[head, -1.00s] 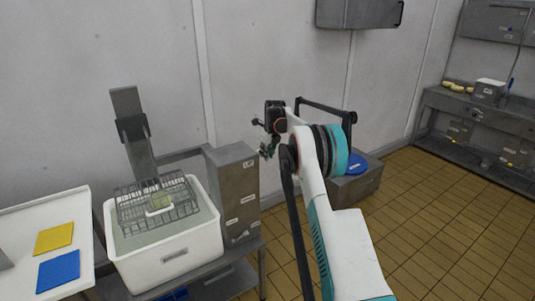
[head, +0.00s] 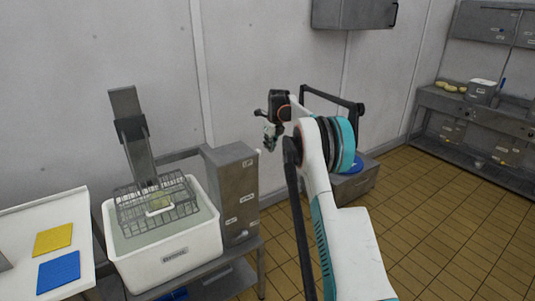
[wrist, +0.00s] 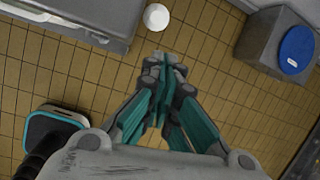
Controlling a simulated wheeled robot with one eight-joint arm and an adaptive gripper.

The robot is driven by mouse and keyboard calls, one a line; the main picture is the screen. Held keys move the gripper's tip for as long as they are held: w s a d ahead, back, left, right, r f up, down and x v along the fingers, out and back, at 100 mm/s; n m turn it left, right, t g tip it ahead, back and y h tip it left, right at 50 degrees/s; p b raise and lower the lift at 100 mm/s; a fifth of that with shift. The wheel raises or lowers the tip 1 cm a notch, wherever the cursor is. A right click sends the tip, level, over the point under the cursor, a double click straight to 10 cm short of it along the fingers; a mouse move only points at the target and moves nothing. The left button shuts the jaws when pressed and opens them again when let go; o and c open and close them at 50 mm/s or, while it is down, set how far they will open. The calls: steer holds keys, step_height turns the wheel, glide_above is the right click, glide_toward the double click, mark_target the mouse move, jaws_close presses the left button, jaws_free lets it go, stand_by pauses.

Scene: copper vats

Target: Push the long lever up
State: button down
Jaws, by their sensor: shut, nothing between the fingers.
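I cannot pick out the long lever with certainty. A grey bar (head: 180,155) runs from the slanted grey rail (head: 130,120) behind the white vat to the upright grey box (head: 232,190); whether it is the lever is unclear. My gripper (head: 270,139) is in the air right of and above this box, in front of the wall. In the wrist view its fingertips (wrist: 163,62) are together, with nothing between them. A small white round thing (wrist: 156,17) shows just beyond the fingertips; what it belongs to is unclear.
A white vat (head: 170,265) of liquid holds a wire basket (head: 180,206). A white table (head: 20,222) with yellow and blue pads is at left. A low grey box with a blue disc (wrist: 296,48) stands at right. Tiled floor (head: 440,230) is open at right.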

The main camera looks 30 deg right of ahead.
steer(key=shift+a+r+p, duration=0.1)
steer(key=shift+r+p, duration=0.2)
steer(key=shift+r, duration=1.95)
